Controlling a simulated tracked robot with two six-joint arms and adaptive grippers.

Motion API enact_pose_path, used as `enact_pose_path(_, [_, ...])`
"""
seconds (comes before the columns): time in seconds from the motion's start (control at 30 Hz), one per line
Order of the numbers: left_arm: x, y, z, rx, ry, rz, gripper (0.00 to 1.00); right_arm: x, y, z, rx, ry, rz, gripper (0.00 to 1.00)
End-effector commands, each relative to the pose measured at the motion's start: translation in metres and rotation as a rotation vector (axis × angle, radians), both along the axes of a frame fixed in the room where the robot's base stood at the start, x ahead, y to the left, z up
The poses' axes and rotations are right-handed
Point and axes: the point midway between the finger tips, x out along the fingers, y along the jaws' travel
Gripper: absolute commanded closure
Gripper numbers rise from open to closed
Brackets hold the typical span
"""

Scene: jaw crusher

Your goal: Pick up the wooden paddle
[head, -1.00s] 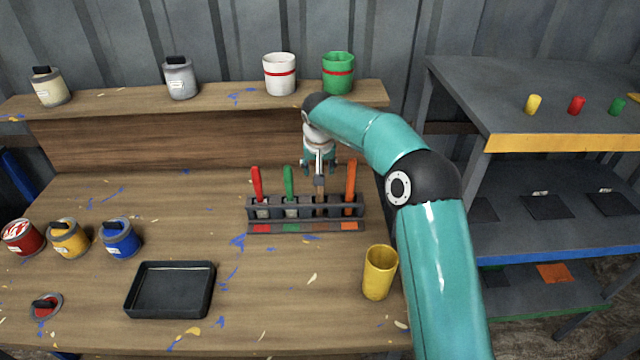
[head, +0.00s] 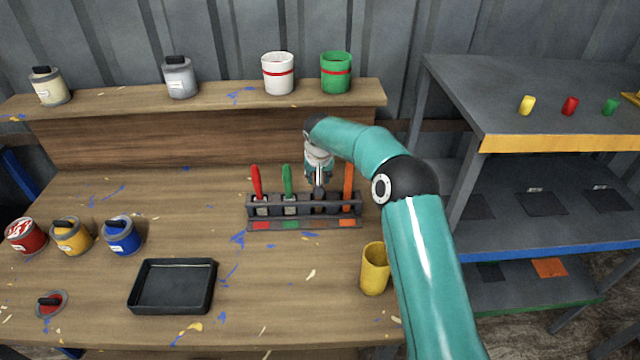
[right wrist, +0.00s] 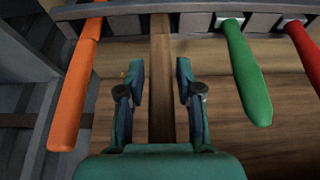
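The wooden paddle (right wrist: 161,70) is a plain brown strip standing in the tool rack (head: 255,213), between the green-handled tool (head: 287,180) and the orange-handled tool (head: 348,188). In the head view my right gripper (head: 318,184) is over the paddle's upper end and mostly hides it. In the right wrist view my right gripper (right wrist: 161,80) has one finger on each side of the paddle. Gaps show between the fingers and the wood, so it is open around the paddle. My left gripper is not in view.
A red-handled tool (head: 257,183) stands at the rack's left end. A yellow cup (head: 374,270) stands near my right arm. A black tray (head: 172,287) and several paint cans lie left. A grey shelf unit (head: 540,100) stands right. The bench between tray and cup is clear.

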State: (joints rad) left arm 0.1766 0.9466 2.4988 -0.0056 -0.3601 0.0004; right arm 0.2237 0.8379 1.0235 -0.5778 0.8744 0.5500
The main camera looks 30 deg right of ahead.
Motion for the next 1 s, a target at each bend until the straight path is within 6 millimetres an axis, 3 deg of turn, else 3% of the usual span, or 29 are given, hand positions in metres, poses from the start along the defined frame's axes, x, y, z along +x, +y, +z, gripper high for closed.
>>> enact_pose_path(0.03, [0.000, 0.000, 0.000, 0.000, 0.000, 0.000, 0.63, 0.000, 0.000, 0.000, 0.000, 0.000, 0.000, 0.78])
enact_pose_path(0.17, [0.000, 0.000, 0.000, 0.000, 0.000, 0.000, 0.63, 0.000, 0.000, 0.000, 0.000, 0.000, 0.001, 1.00])
enact_pose_path(0.67, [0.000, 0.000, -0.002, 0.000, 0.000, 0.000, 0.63, 0.001, 0.000, 0.010, -0.002, -0.003, 0.000, 1.00])
enact_pose_path(0.87, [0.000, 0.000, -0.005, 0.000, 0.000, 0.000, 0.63, 0.001, 0.001, 0.034, 0.000, -0.005, 0.000, 1.00])
enact_pose_path(1.0, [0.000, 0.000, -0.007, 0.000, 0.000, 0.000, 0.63, 0.001, 0.000, 0.062, -0.001, -0.006, 0.000, 1.00])
